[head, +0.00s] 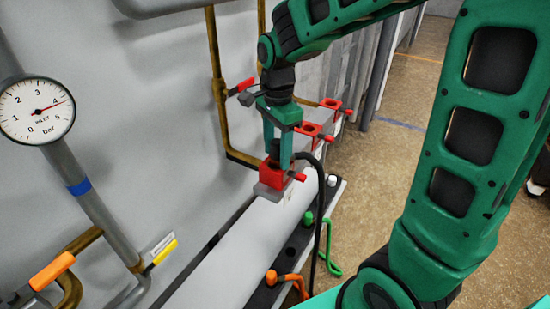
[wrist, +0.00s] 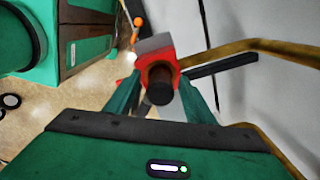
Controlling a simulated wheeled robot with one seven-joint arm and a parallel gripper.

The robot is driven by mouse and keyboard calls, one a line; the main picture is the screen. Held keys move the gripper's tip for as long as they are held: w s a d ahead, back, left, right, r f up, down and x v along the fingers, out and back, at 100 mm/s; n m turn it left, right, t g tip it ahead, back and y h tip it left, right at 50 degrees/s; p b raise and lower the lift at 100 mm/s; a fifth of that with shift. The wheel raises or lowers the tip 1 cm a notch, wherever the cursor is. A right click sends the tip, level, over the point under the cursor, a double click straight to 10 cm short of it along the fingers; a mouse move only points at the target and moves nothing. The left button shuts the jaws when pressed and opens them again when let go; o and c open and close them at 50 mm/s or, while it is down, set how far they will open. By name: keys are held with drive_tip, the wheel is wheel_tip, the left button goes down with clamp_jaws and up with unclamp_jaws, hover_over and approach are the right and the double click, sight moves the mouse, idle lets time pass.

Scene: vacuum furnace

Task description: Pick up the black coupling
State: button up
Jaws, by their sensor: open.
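The black coupling (wrist: 160,92) shows end-on in the wrist view, in front of a red holder (wrist: 160,68). In the head view the red holder (head: 272,178) stands on a grey block, and a black hose (head: 320,180) arches away from its top to the right. My gripper (head: 279,160) points down over this holder. In the wrist view the two green fingers of my gripper (wrist: 161,88) are apart, one on each side of the coupling. I cannot tell whether they touch it. In the head view the fingers mostly hide the coupling.
Two more red holders (head: 311,129) (head: 330,103) stand behind, near a brown pipe (head: 219,90) and red-handled valve. Green (head: 328,250) and orange (head: 292,279) hoses lie at the front. A pressure gauge (head: 37,110) is at left. Open floor (head: 400,110) lies at right.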

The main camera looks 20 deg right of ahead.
clamp_jaws()
drive_tip(key=shift+r, duration=0.15)
